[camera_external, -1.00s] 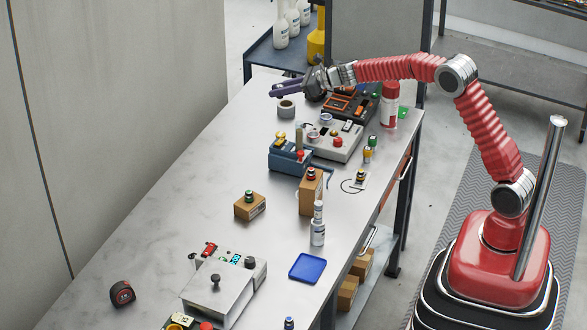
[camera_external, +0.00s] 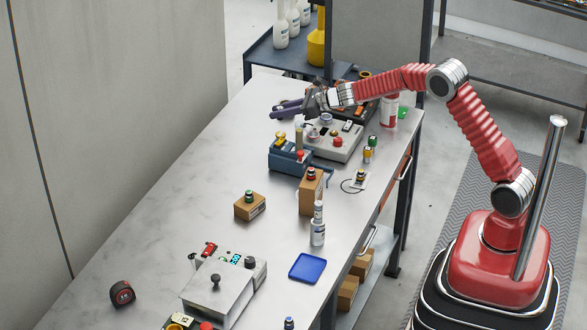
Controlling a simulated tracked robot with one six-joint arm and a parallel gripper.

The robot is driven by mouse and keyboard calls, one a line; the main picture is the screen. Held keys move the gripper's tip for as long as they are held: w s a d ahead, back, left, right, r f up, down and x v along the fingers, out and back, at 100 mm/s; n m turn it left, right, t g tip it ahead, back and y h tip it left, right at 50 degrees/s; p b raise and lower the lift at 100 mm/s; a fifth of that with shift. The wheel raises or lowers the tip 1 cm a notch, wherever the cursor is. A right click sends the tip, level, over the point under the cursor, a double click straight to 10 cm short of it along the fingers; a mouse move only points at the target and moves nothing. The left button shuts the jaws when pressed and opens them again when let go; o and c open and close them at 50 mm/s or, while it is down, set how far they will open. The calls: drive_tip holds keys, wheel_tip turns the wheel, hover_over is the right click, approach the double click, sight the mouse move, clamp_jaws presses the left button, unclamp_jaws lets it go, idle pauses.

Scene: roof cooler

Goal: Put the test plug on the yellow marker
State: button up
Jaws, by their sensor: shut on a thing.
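My gripper (camera_external: 284,108) is over the far end of the table, reaching left from the arm. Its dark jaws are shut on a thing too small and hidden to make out. I cannot tell whether this is the test plug. The jaws are above or in front of the place of the tape roll, beyond the grey control box (camera_external: 334,141). I cannot say for sure which thing is the yellow marker. Small yellow parts show on the blue box (camera_external: 289,160) and on a small upright piece (camera_external: 368,153) near the right edge.
Cardboard blocks (camera_external: 249,207) (camera_external: 308,196), a white bottle (camera_external: 317,233), a blue tray (camera_external: 307,268) and a red spray can (camera_external: 390,110) stand on the table (camera_external: 160,230). A tape measure (camera_external: 122,294) and grey device (camera_external: 217,288) are in front. The table's left middle is clear.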

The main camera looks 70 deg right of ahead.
sight(281, 134)
drive_tip(key=shift+f, duration=1.1)
drive_tip(key=shift+f, duration=1.85)
drive_tip(key=shift+f, duration=0.1)
drive_tip(key=o, duration=1)
drive_tip(key=shift+v, duration=0.9)
drive_tip(key=v, duration=1)
drive_tip(key=shift+s, duration=0.1)
